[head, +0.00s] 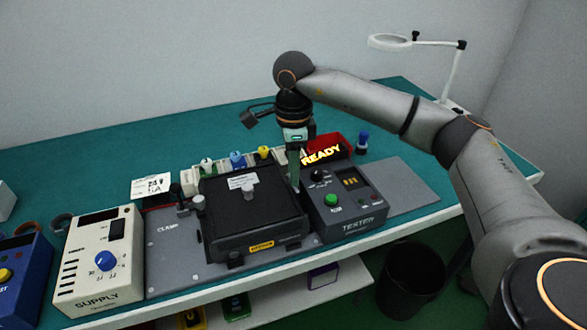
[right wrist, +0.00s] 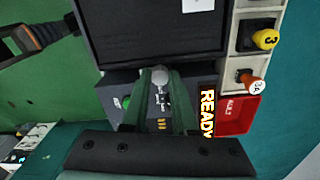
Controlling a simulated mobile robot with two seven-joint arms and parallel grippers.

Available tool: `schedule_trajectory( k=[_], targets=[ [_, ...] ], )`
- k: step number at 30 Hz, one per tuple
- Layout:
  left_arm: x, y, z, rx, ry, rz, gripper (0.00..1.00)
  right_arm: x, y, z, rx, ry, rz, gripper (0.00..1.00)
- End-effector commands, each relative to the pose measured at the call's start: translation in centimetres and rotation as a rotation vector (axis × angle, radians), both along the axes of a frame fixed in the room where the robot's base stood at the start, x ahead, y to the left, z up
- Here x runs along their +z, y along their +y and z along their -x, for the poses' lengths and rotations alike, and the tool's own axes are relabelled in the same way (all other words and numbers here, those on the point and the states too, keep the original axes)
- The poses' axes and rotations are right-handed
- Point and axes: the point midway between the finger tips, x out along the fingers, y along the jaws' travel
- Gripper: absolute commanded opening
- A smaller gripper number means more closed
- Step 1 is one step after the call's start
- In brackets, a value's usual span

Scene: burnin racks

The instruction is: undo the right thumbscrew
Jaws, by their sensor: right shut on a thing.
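The right thumbscrew (right wrist: 160,77) shows as a pale grey round head between my finger ends in the right wrist view. It sits beside the black box (head: 250,215), at the box's edge toward the tester. My right gripper (head: 294,182) points down there and is shut on the thumbscrew; the fingers hide most of it in the head view. The left thumbscrew (head: 198,203) has a grey knob and stands upright at the box's other side, on the grey clamp plate (head: 170,255). My left gripper is not in view.
The tester (head: 345,205), with a green button and a lit READY sign (head: 322,154), stands close right of my fingers. Behind are a red bin (head: 332,142) and a row of coloured plugs (head: 237,159). The supply (head: 100,260) stands left. A magnifier lamp (head: 455,75) stands back right.

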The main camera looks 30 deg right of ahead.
Motion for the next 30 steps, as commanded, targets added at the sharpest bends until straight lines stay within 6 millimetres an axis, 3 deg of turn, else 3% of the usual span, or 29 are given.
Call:
schedule_trajectory(
  k=[4, 5, 13, 23, 30],
  targets=[
    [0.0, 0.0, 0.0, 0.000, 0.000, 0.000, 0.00, 0.2, 0.0, -0.1, 0.000, -0.007, -0.002, 0.00],
    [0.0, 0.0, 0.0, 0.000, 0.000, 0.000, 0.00, 0.2, 0.0, -0.1, 0.000, -0.007, -0.002, 0.28],
    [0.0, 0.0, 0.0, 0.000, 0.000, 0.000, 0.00, 0.1, 0.0, 0.0, 0.000, -0.003, -0.001, 0.57],
    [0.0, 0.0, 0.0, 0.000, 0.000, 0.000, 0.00, 0.5, 0.0, -0.1, -0.001, -0.002, 0.000, 0.57],
    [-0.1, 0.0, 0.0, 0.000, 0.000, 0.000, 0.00, 4.8, 0.1, -0.1, 0.000, -0.007, -0.001, 0.57]
  ],
)
